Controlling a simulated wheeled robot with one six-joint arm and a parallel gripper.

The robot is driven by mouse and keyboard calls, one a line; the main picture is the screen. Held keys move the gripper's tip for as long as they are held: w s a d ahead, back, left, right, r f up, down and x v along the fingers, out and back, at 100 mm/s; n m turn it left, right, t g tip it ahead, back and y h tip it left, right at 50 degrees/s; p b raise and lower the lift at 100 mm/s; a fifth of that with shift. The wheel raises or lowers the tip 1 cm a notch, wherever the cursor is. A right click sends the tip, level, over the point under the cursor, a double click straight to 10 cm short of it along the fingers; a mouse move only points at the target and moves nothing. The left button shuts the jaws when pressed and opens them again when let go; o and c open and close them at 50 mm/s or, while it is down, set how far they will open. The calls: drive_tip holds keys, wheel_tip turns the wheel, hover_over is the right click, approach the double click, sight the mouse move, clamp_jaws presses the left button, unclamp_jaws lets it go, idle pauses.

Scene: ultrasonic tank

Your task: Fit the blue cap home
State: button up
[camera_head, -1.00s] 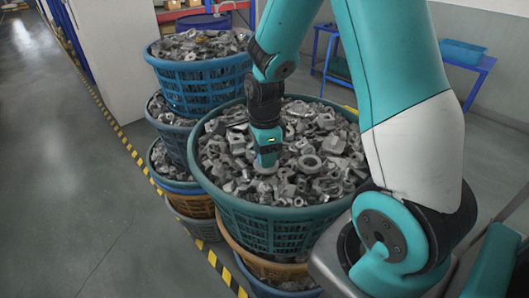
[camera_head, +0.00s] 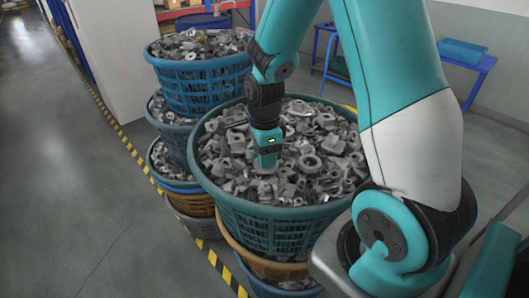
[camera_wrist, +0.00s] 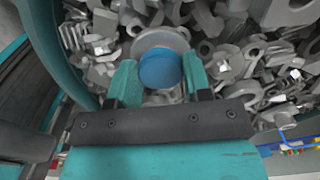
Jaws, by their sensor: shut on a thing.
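The blue cap (camera_wrist: 161,69) is a round blue disc held between the two teal fingers of my gripper (camera_wrist: 160,74) in the wrist view. Just beyond the cap lies a round grey metal part (camera_wrist: 152,39), wider than the cap and partly covered by it. I cannot tell whether the cap touches or sits on that part. In the head view my gripper (camera_head: 266,163) points down into the front teal basket (camera_head: 268,216), low over its heap of metal parts. The cap cannot be made out in that view.
The basket is heaped with loose grey metal parts (camera_head: 320,150) close around my gripper. A blue basket (camera_head: 200,90) of similar parts stands stacked behind left. A blue table (camera_head: 463,62) is at the back right. The floor at left is clear beyond a yellow-black stripe.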

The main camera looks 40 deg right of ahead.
drive_tip(key=shift+f, duration=0.1)
idle(0.8)
drive_tip(key=o, duration=1)
drive_tip(key=shift+c, duration=0.2)
wheel_tip(320, 180, up, 17)
drive_tip(key=b, duration=0.1)
drive_tip(key=shift+r, duration=0.2)
drive_tip(key=s+a+n+y, duration=0.2)
drive_tip(key=s+a+n, duration=0.6)
drive_tip(key=n, duration=0.7)
drive_tip(key=s+a+f+n+y, duration=0.1)
drive_tip(key=s+a+n+y, duration=0.1)
drive_tip(key=s+a+n, duration=0.6)
drive_tip(key=a+n, duration=0.4)
drive_tip(key=n, duration=0.2)
drive_tip(key=shift+s+a+f+n+b, duration=0.2)
drive_tip(key=shift+s+f+n+b, duration=0.1)
drive_tip(key=shift+n, duration=0.1)
